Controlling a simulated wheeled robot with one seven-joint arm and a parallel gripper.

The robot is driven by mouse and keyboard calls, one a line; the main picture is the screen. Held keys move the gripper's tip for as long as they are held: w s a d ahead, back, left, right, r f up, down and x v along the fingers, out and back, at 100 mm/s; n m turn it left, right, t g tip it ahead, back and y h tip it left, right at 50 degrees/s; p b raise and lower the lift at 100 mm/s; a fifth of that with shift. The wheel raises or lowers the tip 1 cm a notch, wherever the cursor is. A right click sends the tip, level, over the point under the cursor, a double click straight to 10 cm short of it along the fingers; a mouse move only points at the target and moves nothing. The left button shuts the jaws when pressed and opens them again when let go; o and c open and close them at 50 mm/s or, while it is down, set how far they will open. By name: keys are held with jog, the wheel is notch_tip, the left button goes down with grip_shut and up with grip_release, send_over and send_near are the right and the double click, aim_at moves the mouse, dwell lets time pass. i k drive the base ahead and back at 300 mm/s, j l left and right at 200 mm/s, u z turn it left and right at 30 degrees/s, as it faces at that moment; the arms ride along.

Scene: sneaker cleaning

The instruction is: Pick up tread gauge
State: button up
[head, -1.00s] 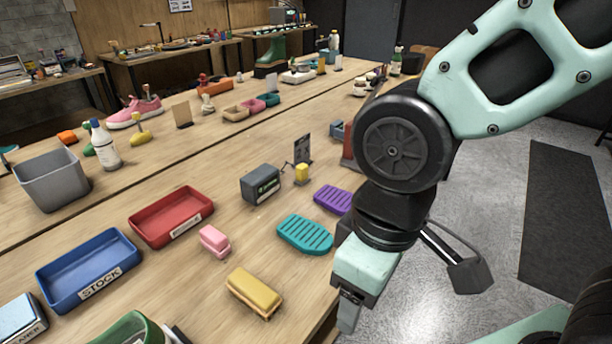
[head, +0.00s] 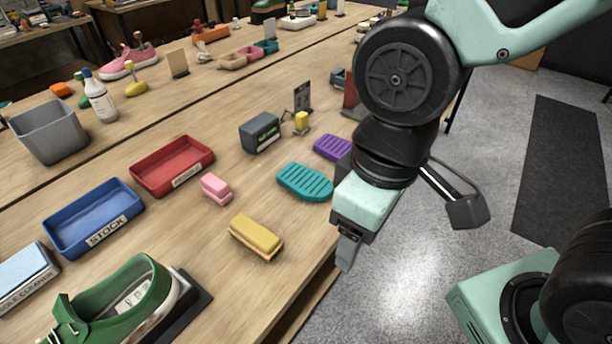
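I cannot tell for sure which item is the tread gauge. A dark grey box-shaped device (head: 260,133) with a label stands mid-table. Right beside it is a small yellow block-like item (head: 301,122) on a small base, with a thin dark arm near it. My gripper (head: 347,252) hangs pointing down at the table's right edge, to the right of the yellow brush (head: 256,236) and apart from everything. Its fingers show nearly edge-on, so their opening is not clear. I see nothing held in it.
Teal (head: 304,182) and purple (head: 332,147) ridged pads lie near the edge. A pink brush (head: 216,188), red tray (head: 172,166), blue STOCK tray (head: 93,217) and green shoe (head: 118,297) fill the left. Bare wood lies between them.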

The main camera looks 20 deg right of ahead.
aim_at(301, 119)
jog(key=i+l+u, duration=0.3)
jog(key=i+l, duration=0.15)
jog(key=l, duration=0.2)
jog(key=i+l+u, duration=0.15)
jog(key=l, duration=0.2)
jog(key=i+l+u, duration=0.15)
jog(key=u, duration=0.35)
jog(key=l+u, duration=0.15)
jog(key=u, duration=0.25)
jog(key=l+u, duration=0.1)
jog(key=u, duration=0.25)
jog(key=i, duration=0.05)
